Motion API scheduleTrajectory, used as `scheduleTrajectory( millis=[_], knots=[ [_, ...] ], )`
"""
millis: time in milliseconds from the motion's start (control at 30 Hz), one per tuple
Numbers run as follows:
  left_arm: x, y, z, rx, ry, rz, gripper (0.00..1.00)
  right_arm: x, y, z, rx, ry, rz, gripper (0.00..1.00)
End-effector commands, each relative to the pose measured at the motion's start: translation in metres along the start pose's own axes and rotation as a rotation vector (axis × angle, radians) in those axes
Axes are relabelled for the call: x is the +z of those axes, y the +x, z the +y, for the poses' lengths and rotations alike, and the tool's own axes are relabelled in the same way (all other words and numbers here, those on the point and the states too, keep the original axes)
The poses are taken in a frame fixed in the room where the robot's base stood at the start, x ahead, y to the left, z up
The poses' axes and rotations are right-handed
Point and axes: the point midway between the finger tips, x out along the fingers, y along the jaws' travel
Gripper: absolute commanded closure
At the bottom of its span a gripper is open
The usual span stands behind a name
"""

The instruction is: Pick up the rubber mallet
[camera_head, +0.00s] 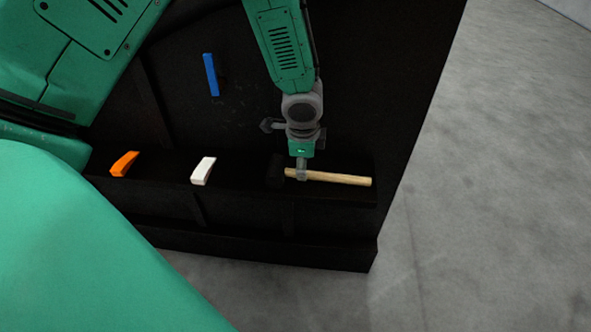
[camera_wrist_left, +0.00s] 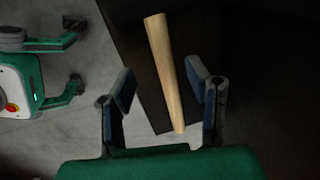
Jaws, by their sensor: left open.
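The rubber mallet lies on its side on a black ledge, its light wooden handle (camera_head: 345,180) pointing right and its dark head (camera_head: 276,171) at the left, hard to make out against the black. My left gripper (camera_head: 302,172) points down at the handle, close to the head end. In the left wrist view the pale handle (camera_wrist_left: 164,62) runs between the two spread fingers of my left gripper (camera_wrist_left: 166,88), with gaps on both sides. The mallet head is not clear there. My right gripper is not in view.
An orange piece (camera_head: 124,164) and a white piece (camera_head: 203,171) sit on the black ledge (camera_head: 240,182), left of the mallet. A blue piece (camera_head: 211,74) is on the black surface further up. Grey floor (camera_head: 500,200) is clear to the right.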

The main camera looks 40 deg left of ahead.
Motion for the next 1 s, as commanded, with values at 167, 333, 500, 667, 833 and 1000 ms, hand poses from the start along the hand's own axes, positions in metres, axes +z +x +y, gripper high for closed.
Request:
scheduleTrajectory(
  millis=[167, 333, 500, 667, 833, 1000],
  knots=[
    [-0.001, 0.013, -0.001, 0.002, 0.001, -0.001, 0.55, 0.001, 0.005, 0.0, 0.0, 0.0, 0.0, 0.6],
    [-0.005, 0.04, -0.004, 0.002, -0.001, -0.001, 0.55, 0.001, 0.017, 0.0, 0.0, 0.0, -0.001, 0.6],
    [-0.005, 0.054, -0.005, 0.001, -0.001, 0.0, 0.55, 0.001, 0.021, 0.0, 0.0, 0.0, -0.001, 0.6],
    [-0.004, 0.053, -0.005, 0.001, 0.0, -0.001, 0.55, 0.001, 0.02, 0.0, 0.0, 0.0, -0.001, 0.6],
    [-0.005, 0.053, -0.005, 0.001, 0.0, 0.0, 1.0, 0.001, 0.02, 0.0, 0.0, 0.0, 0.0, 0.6],
    [-0.005, 0.052, -0.005, 0.0, 0.0, 0.0, 1.0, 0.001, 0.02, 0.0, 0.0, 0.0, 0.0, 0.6]
  ],
)
